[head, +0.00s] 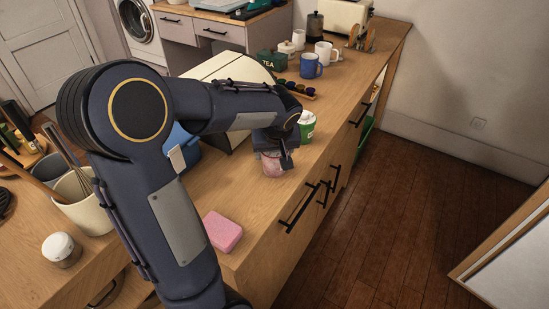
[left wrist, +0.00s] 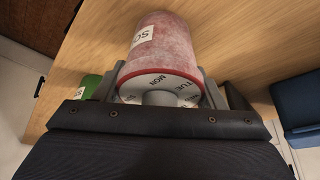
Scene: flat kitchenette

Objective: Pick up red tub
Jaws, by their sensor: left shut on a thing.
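The red tub (head: 272,166) is a small, pinkish-red, mottled cylinder near the front edge of the wooden counter. In the left wrist view the red tub (left wrist: 160,45) shows a white label and a pale end disc with day letters inside a red rim. My left gripper (head: 277,154) reaches down over it, and its fingers are shut on the tub, one on each side. The fingers also show in the left wrist view (left wrist: 160,90). I cannot tell whether the tub touches the counter. My right gripper is not in view.
A green tub (head: 307,125) stands close behind the gripper. A pink sponge (head: 222,231) lies nearer on the counter. A blue mug (head: 311,66), white mugs and a tea box (head: 272,60) stand farther back. A utensil crock (head: 82,203) stands at left.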

